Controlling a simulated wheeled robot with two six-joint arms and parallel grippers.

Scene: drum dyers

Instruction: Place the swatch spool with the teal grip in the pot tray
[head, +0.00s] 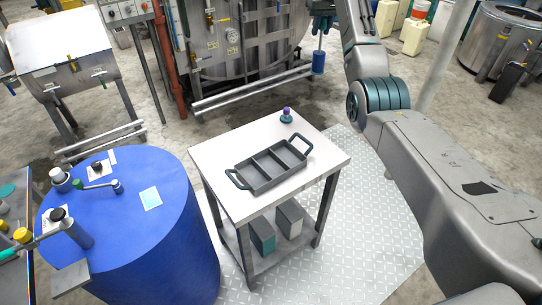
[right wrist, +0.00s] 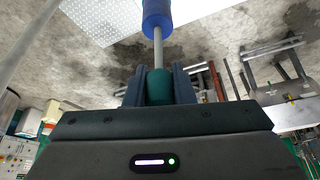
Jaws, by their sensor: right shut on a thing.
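The swatch spool shows in the head view as a blue cylinder (head: 318,62) hanging below my right gripper (head: 321,30), beyond the table's far right corner. In the right wrist view its teal grip (right wrist: 158,87) sits between the two fingers, which are shut on it. A pale shaft runs from the grip to the blue end (right wrist: 157,18). The pot tray (head: 269,184) is dark grey, with a handle at each end and three compartments that look empty. It lies on the white table, well below and left of the spool. My left gripper is not in view.
A small teal and purple item (head: 287,117) stands near the table's (head: 215,155) far edge, behind the tray. A blue drum (head: 120,235) with fittings on top is at the left. A steel vat (head: 235,40) stands behind. The table is otherwise clear.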

